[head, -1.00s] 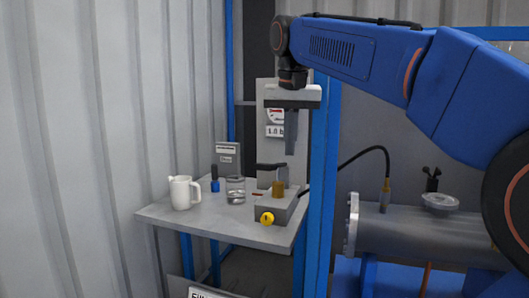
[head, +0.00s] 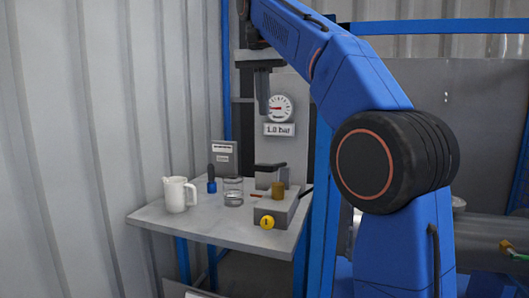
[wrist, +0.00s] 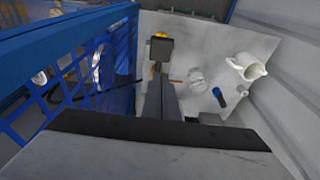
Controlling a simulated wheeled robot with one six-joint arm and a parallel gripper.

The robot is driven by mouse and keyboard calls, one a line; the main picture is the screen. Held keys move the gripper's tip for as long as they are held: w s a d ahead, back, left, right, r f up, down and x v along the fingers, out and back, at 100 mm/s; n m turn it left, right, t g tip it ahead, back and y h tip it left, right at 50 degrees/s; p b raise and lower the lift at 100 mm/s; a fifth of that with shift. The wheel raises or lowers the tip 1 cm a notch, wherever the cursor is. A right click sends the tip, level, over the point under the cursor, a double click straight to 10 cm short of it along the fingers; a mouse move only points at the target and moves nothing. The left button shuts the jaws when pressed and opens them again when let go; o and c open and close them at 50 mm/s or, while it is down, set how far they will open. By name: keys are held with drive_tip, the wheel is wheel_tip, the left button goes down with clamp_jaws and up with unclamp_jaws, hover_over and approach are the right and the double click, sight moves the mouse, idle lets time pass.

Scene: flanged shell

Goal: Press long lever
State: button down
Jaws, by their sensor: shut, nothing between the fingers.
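A black lever (head: 270,165) lies level on top of a grey post at the back of a small grey block (head: 275,209) on the table. A brass cylinder (head: 278,189) stands on the block, and a yellow round part (head: 267,222) is on its front. A thin red bar (head: 256,195) sticks out to the left; it also shows in the wrist view (wrist: 176,81). My gripper (head: 263,108) is shut and empty, pointing down, above and apart from the lever. In the wrist view my fingers (wrist: 160,95) hide the lever.
On the table (head: 225,230) stand a white jug (head: 179,194), a glass beaker (head: 233,191), a blue-and-black item (head: 212,182) and a grey sign (head: 223,158). A gauge (head: 280,108) is behind. A blue post (head: 318,190) and mesh (wrist: 105,70) border the table's side.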

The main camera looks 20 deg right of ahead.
drive_tip(key=shift+f, duration=0.1)
hover_over(276, 166)
drive_tip(key=w+a, duration=0.1)
drive_tip(key=a, duration=0.2)
wheel_tip(276, 166, down, 12)
drive_tip(key=shift+f, duration=0.1)
drive_tip(key=shift+s+a+f, duration=0.1)
drive_tip(key=shift+f, duration=0.6)
